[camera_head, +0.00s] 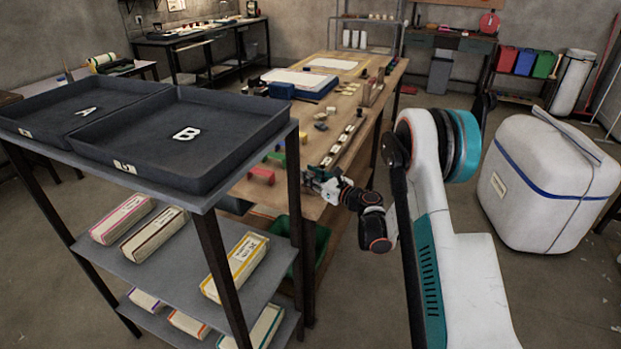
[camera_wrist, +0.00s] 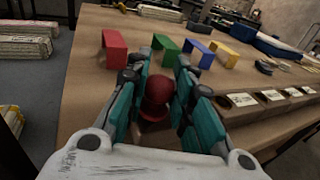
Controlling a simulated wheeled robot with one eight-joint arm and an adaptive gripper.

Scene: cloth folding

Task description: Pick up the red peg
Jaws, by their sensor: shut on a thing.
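The red peg (camera_wrist: 157,93) shows in the wrist view as a rounded red piece between my gripper's fingers, above the wooden table. My gripper (camera_wrist: 163,68) has its teal-sided fingers on both sides of the peg and is shut on it. The peg's lower end is partly hidden, so I cannot tell whether it touches the table. In the head view my gripper (camera_head: 311,178) is at the near edge of the wooden table (camera_head: 312,208); the peg is too small to make out there.
A rail with white labels (camera_wrist: 244,100) lies to the right. A dark shelf rack with trays (camera_head: 178,140) stands left of my arm. A white container (camera_head: 540,190) stands right.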

